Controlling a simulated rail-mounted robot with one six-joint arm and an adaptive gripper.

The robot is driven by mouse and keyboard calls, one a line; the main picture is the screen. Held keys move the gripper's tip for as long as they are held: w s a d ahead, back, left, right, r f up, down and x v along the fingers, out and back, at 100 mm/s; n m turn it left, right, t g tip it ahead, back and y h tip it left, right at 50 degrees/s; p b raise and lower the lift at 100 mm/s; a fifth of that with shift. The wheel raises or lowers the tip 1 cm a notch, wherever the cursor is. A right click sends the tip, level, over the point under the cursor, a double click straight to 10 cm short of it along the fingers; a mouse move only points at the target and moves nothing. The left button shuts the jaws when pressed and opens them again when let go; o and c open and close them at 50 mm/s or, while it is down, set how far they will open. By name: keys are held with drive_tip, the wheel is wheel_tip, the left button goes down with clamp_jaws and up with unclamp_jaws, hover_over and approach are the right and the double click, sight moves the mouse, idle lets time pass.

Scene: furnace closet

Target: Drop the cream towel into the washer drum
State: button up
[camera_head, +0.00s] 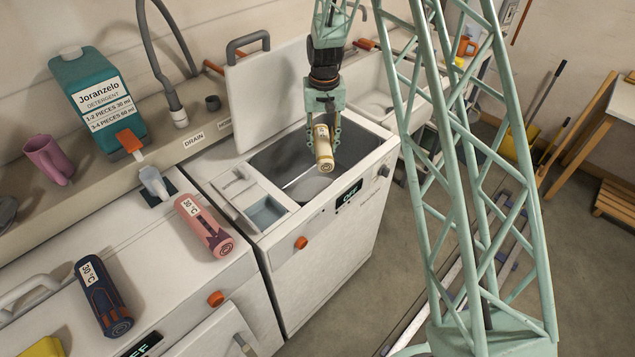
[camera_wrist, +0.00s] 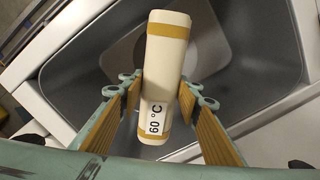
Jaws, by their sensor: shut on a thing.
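The cream towel (camera_head: 322,150) is a rolled cylinder with tan bands and a "60 °C" label. My gripper (camera_head: 322,128) is shut on it and holds it above the open washer drum (camera_head: 270,165), a grey tub in the white washer (camera_head: 330,240). In the wrist view the towel (camera_wrist: 166,75) sits between the tan finger pads of my gripper (camera_wrist: 158,110), with the drum (camera_wrist: 90,65) below and around it. The washer lid (camera_head: 268,90) stands raised behind the opening. The towel is tilted and apart from the drum floor.
A pink towel roll (camera_head: 204,226) and a navy towel roll (camera_head: 103,297) lie on the white machine top at left. A teal detergent jug (camera_head: 90,95), a pink cup (camera_head: 48,160) and a drain hose (camera_head: 160,60) are behind. A small dispenser tray (camera_head: 265,213) borders the opening.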

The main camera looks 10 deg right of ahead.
drive_tip(key=o, duration=1)
drive_tip(key=shift+r, duration=0.15)
wheel_tip(320, 180, up, 12)
drive_tip(key=shift+f, duration=0.1)
idle(0.4)
idle(0.8)
